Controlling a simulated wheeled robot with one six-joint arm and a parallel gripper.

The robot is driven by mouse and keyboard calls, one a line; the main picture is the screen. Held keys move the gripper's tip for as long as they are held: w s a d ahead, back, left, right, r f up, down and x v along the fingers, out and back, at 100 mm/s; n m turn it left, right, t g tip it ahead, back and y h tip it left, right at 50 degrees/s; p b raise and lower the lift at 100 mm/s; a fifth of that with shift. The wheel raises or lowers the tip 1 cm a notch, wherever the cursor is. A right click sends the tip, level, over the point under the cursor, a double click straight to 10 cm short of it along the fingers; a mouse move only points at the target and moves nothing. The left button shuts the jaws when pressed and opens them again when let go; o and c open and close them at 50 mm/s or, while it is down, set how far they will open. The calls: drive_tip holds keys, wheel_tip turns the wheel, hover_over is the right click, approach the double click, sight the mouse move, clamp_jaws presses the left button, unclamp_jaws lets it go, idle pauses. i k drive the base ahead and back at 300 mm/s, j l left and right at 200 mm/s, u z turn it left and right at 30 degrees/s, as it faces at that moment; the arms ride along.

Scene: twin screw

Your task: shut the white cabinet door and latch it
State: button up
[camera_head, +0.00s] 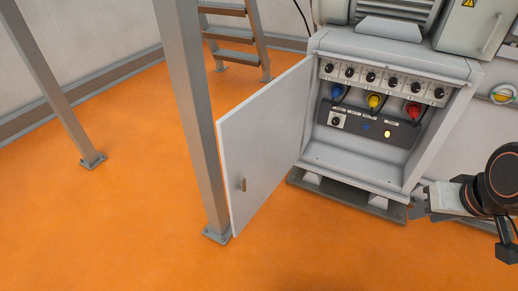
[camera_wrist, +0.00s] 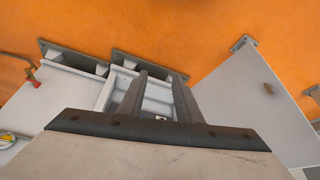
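The white cabinet door (camera_head: 265,145) stands wide open, swung out to the left of the cabinet (camera_head: 434,140). Its small grey handle (camera_head: 241,184) is near the free edge. In the wrist view the door (camera_wrist: 250,105) lies to the right, with its handle (camera_wrist: 268,88) showing. My gripper (camera_head: 417,205) is at the right, by the cabinet's lower right corner, well away from the door. In the wrist view its two fingers (camera_wrist: 160,85) are apart with nothing held between them. Whether the gripper touches the cabinet I cannot tell.
Inside the cabinet are a row of black knobs (camera_head: 371,78), coloured plugs (camera_head: 376,100) and a dark switch panel (camera_head: 367,127). A grey post (camera_head: 191,110) stands close to the door's free edge. Orange floor (camera_head: 300,245) is clear in front. A ladder (camera_head: 235,40) stands behind.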

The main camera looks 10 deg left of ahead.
sight(260, 139)
drive_tip(key=j+z, duration=0.15)
drive_tip(key=j, duration=0.3)
drive_tip(key=k+j+z, duration=0.1)
drive_tip(key=j, duration=0.3)
drive_tip(key=k+j+z, duration=0.15)
drive_tip(key=j, duration=0.3)
drive_tip(key=j+z, duration=0.1)
drive_tip(key=j, duration=0.35)
drive_tip(key=k+j+z, duration=0.15)
drive_tip(key=j, duration=0.25)
drive_tip(key=k+j+z, duration=0.1)
drive_tip(key=j, duration=0.3)
drive_tip(key=j+z, duration=0.1)
drive_tip(key=j, duration=0.45)
drive_tip(key=k+j+z, duration=0.1)
drive_tip(key=j, duration=0.45)
drive_tip(key=k+j, duration=0.1)
drive_tip(key=j, duration=0.45)
drive_tip(key=z, duration=0.05)
